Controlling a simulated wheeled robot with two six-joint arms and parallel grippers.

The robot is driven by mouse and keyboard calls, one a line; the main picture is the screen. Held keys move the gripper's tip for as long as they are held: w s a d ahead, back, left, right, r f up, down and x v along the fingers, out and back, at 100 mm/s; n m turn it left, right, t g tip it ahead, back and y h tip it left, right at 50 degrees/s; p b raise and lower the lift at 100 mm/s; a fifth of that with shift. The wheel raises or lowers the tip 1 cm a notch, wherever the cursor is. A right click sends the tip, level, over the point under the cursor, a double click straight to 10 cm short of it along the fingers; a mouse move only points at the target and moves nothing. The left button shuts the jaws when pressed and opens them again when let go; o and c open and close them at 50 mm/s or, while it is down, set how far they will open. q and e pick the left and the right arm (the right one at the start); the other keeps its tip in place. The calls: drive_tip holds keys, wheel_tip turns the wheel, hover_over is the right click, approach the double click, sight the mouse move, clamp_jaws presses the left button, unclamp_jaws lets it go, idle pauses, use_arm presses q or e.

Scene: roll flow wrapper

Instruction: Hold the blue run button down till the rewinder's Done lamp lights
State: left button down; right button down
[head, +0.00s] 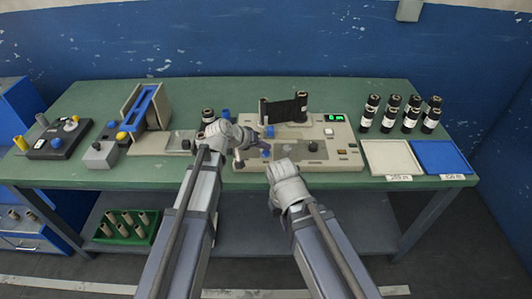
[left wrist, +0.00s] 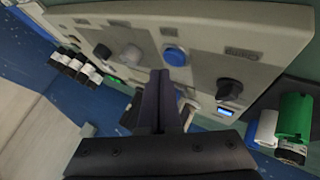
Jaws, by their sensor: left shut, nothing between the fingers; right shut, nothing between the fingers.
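The rewinder (head: 318,161) is the beige machine right of the table's middle, with a dark roll (head: 284,108) standing on it and a lit green display (head: 333,118). A blue button (head: 265,153) shows on its near left part. In the left wrist view a round blue button (left wrist: 175,55) sits on a pale panel among dark and grey knobs. My left gripper (head: 246,140) is shut and empty over the machine's left end; its fingers (left wrist: 161,85) appear close to the button, contact unclear. My right gripper (head: 271,166) is shut and empty at the front edge. I cannot identify the Done lamp.
Several black rolls with white labels (head: 390,112) stand at the right, behind a white tray (head: 391,157) and a blue tray (head: 440,157). A blue-and-grey device (head: 147,108) and a dark control box (head: 54,138) stand left. A green crate (head: 127,228) sits on the lower shelf.

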use_arm(q)
drive_tip(key=shift+f+b, duration=0.45)
